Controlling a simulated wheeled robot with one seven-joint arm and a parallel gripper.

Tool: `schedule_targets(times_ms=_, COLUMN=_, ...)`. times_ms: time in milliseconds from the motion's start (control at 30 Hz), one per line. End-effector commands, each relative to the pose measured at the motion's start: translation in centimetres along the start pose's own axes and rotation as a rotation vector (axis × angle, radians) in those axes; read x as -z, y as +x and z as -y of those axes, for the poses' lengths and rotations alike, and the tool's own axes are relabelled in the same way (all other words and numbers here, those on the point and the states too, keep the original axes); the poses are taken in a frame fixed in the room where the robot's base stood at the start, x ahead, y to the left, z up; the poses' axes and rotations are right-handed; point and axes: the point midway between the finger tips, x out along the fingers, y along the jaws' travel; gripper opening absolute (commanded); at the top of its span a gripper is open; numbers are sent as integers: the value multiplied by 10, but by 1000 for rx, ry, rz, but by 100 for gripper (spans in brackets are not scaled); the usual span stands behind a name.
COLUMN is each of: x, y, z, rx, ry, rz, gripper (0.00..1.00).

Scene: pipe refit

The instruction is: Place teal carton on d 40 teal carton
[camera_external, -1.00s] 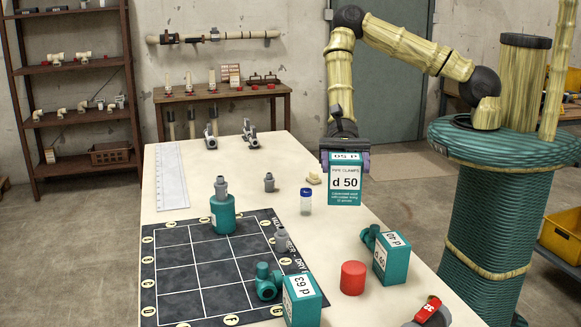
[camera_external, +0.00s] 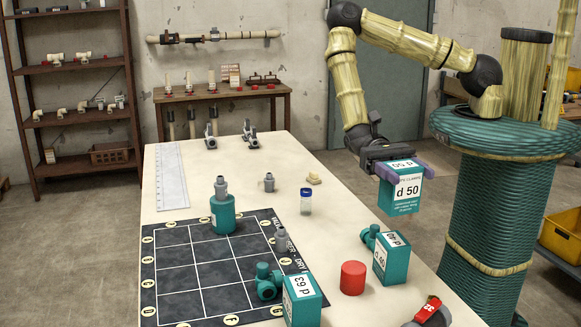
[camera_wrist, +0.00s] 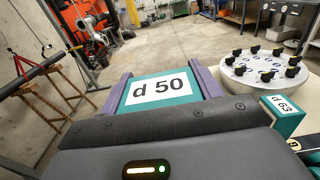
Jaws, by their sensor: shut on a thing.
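My gripper (camera_external: 402,170) is shut on a teal carton labelled d 50 (camera_external: 401,196). It holds the carton in the air, above and behind the d 40 teal carton (camera_external: 392,262), with a gap between them. The d 40 carton stands on the right part of the table, with a teal fitting at its left side. In the wrist view the d 50 carton (camera_wrist: 160,90) sits between the purple fingers, its d 50 label facing the camera.
A d 63 teal carton (camera_external: 302,302) stands at the front edge of the picture. A red cylinder (camera_external: 353,278) stands just left of the d 40 carton. A small bottle (camera_external: 306,202) stands mid-table. The dark grid mat (camera_external: 190,262) holds several fittings.

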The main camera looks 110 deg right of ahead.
Motion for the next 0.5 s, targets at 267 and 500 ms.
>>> schedule_targets(times_ms=267, x=29, y=1, z=0, rx=0, ry=0, rz=2, gripper=33)
schedule_targets(times_ms=500, x=30, y=1, z=0, rx=0, ry=-1, rz=2, gripper=33)
